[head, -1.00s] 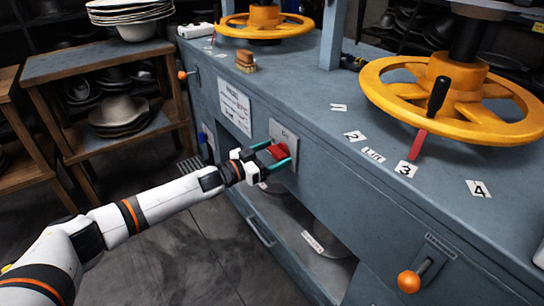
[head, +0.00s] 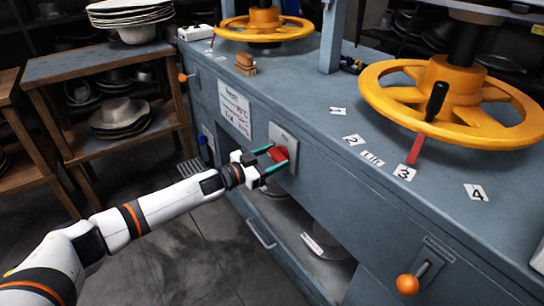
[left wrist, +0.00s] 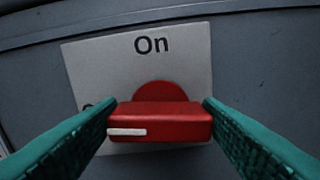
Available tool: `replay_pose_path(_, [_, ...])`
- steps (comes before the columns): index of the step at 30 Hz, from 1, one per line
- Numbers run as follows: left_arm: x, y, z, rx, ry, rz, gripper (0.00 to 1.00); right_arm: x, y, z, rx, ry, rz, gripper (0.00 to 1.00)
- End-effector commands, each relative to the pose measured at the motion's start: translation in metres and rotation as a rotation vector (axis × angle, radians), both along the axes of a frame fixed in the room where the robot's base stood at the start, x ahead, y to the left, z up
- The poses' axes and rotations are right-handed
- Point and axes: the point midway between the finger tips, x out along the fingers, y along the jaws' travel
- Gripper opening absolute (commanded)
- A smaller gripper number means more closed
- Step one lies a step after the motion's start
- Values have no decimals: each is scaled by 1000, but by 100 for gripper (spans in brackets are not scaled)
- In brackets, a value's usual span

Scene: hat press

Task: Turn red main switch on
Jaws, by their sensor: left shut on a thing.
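The red main switch (head: 277,155) sits on a pale plate (head: 283,137) on the front of the blue-grey press bench. In the left wrist view the red switch handle (left wrist: 160,121) lies horizontally, its white mark (left wrist: 127,132) at the left end. The word "On" (left wrist: 151,44) is printed above it; a label at the left is mostly hidden by a finger. My left gripper (head: 275,160), with green fingers, is shut on the handle, one finger at each end. My right gripper is not in view.
Orange handwheels (head: 450,100) stand on the bench top (head: 330,140). An orange-knobbed lever (head: 408,284) is at the lower right and a brush (head: 245,63) lies near the bench edge. A wooden shelf (head: 95,60) with hat forms stands left. Floor between is clear.

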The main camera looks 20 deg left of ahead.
Motion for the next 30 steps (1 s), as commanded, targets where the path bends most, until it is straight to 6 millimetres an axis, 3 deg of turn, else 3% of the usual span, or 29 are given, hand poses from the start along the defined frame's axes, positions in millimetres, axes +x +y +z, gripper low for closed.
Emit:
replay_pose_path(6, [-1,-1,1,143,-110,-1,37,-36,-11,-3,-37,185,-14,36])
replay_pose_path(30, [-3,-3,-5,746,-580,-2,37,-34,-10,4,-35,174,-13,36])
